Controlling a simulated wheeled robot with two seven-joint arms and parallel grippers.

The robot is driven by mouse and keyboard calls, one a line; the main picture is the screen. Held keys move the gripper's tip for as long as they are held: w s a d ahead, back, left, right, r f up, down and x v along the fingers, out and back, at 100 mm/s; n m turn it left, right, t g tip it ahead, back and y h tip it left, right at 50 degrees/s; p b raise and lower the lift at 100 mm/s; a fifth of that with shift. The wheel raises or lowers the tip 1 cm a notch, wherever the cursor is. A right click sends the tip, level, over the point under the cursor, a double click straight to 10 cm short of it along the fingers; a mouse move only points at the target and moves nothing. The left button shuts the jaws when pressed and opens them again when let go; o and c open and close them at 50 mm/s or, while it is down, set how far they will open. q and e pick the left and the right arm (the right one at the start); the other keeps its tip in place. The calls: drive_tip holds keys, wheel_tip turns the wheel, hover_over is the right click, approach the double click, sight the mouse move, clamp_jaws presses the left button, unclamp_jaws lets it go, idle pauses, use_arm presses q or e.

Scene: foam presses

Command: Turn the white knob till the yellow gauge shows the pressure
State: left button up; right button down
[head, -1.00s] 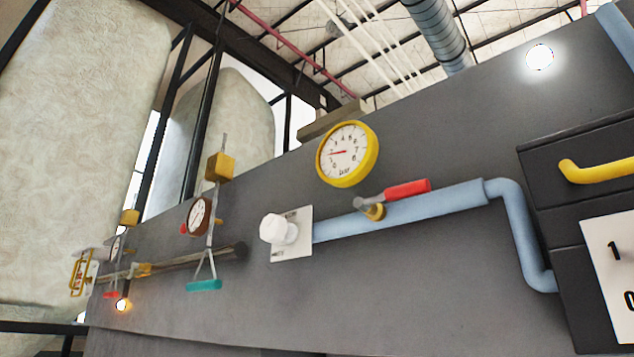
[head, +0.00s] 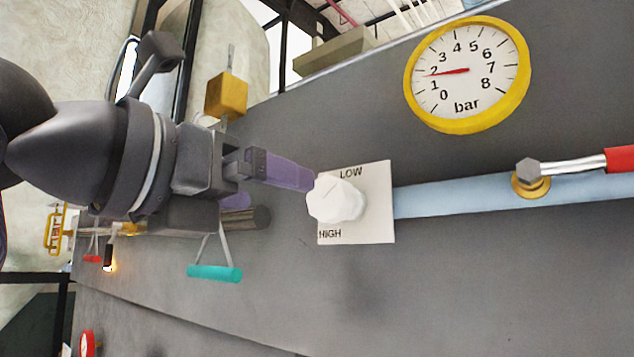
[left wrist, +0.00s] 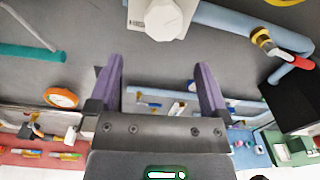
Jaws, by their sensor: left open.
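The white knob (head: 336,198) sits on a square white plate (head: 377,200) marked LOW at the top and HIGH at the bottom. The yellow gauge (head: 466,75), marked in bar, is up and right of it. Its red needle points left, at about 2. My left gripper (head: 280,187) is open and empty, its purple fingers pointing toward the knob from the left. In the left wrist view the knob (left wrist: 163,19) lies beyond the fingertips (left wrist: 160,62), not between them. My right gripper is not in view.
A blue pipe (head: 480,196) runs right from the plate, with a red-handled valve (head: 618,159) on it. A teal handle (head: 215,272) hangs below my left gripper, and a yellow block (head: 227,96) is above it. The grey panel below the knob is clear.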

sight(321, 195)
use_arm(q)
drive_tip(key=p+x, duration=0.1)
drive_tip(key=x, duration=0.2)
drive_tip(key=p+x, duration=0.2)
drive_tip(key=x, duration=0.1)
drive_tip(key=p+x, duration=0.2)
drive_tip(key=x, duration=0.1)
drive_tip(key=shift+d+r, duration=0.15)
drive_tip(key=shift+r, duration=0.25)
drive_tip(key=shift+w+d+f, duration=0.1)
drive_tip(key=shift+w+d, duration=0.05)
drive_tip(key=shift+d, duration=0.05)
drive_tip(key=shift+c, duration=0.3)
drive_tip(key=c, duration=1.2)
drive_tip(key=shift+o, duration=0.2)
